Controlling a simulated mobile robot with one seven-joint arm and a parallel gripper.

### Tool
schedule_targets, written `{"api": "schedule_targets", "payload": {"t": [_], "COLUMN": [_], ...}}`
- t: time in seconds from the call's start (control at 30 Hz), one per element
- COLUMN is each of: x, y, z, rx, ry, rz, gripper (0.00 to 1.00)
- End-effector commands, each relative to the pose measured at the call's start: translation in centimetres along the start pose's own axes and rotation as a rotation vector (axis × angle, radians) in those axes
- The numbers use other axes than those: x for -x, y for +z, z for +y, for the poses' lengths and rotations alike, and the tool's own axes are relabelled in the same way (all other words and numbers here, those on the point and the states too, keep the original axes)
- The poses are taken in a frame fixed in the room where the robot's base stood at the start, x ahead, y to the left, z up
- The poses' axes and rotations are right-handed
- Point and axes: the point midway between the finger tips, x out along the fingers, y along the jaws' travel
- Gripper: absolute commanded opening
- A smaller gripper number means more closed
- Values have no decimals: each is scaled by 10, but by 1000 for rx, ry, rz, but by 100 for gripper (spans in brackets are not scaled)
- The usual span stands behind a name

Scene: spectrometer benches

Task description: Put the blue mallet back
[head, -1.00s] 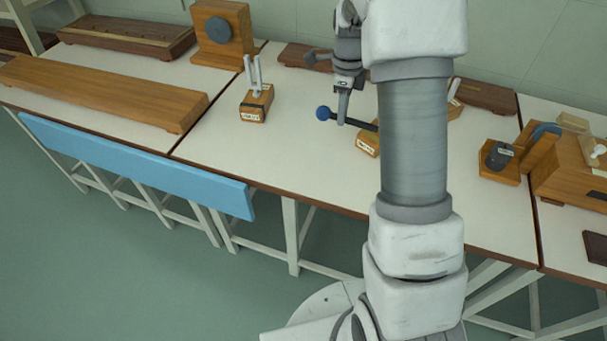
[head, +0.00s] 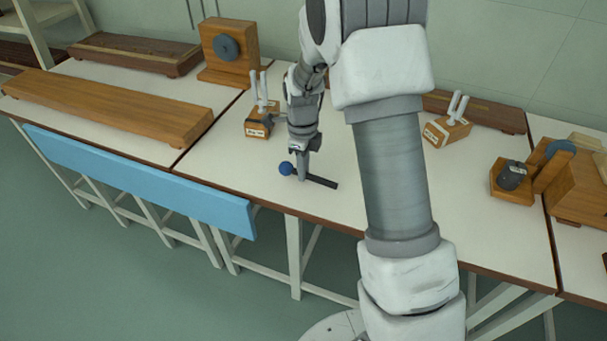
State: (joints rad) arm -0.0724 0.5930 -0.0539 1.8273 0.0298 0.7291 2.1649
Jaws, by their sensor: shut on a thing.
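The blue mallet has a round blue head (head: 286,168) and a dark, thin handle that points to the lower right. My gripper (head: 303,176) is shut on the handle close to the head. The mallet lies roughly level over the front middle of the white bench top (head: 240,178); I cannot tell whether it touches the surface. A wooden box with an upright two-pronged fork (head: 258,125) stands behind and left of my gripper. A similar forked box (head: 446,130) stands to the right, beyond my arm.
A wooden block with a grey disc (head: 228,46) and a long wooden board (head: 110,106) are at left. A blue panel (head: 140,180) hangs along the front edge. A wooden stand with a dark cylinder (head: 512,176) is at right. My arm hides part of the bench's middle.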

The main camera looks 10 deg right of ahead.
Motion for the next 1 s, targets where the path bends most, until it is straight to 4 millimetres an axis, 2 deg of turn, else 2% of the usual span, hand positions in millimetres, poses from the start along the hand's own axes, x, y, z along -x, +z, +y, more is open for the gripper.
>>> {"api": "schedule_targets", "payload": {"t": [0.03,0.07,0.47,0.5,0.63,1.0], "x": [-11,-14,-18,-17,-17,-12], "y": [0,0,0,0,0,0], "z": [0,0,0,0,0,0], "rx": [-1,-2,0,0,0,-1], "ry": [2,1,0,0,0,0], "rz": [1,0,0,0,0,-2], "gripper": [0,0,0,23,47,48]}}
